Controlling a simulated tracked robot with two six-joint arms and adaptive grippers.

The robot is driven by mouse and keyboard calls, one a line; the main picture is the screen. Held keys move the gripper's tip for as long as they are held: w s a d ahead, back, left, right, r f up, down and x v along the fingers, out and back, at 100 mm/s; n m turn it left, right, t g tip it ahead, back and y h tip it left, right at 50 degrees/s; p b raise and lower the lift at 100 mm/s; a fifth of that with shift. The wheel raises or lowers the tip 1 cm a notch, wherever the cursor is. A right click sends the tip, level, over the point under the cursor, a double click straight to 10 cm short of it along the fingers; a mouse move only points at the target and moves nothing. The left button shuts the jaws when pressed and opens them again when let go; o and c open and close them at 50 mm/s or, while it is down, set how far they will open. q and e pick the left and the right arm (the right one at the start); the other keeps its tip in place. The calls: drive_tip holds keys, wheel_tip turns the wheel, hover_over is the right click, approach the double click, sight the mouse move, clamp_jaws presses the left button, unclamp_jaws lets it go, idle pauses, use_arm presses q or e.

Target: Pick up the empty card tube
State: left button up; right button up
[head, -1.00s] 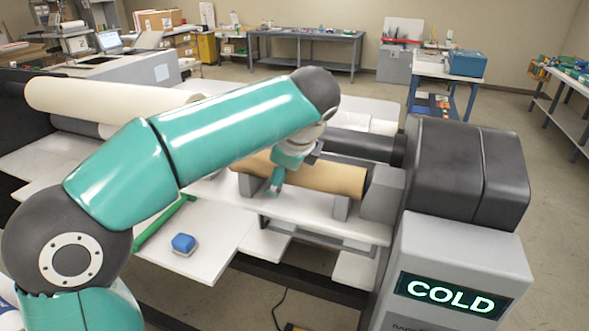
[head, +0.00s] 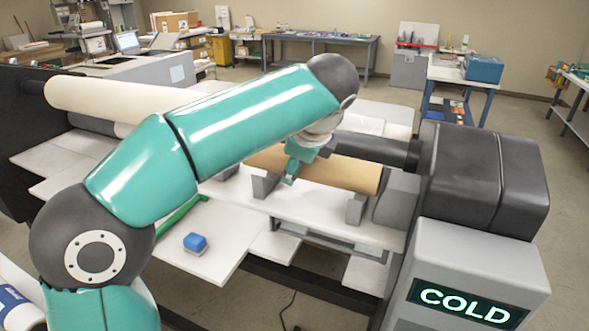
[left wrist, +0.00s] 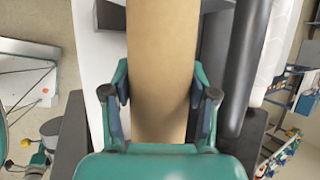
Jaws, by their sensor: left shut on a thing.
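The card tube (head: 345,174) is a tan-brown cylinder lying lengthwise just above two grey cradle blocks (head: 356,209) on the white shelf of the laminator. My left gripper (head: 292,173) reaches down over it from above and is shut on it, left of its middle in the head view. In the left wrist view the tube (left wrist: 163,60) runs between the two teal fingers of my left gripper (left wrist: 160,95). The arm hides part of the tube's left end in the head view. My right gripper is not in view.
A dark roller (head: 375,147) runs just behind the tube, ending at the black housing (head: 480,180). A "COLD" display (head: 470,303) glows on the grey cabinet. A cream roll (head: 120,97) lies at the left.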

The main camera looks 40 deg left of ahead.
use_arm(q)
wheel_tip(320, 180, up, 7)
drive_tip(key=shift+r, duration=0.6)
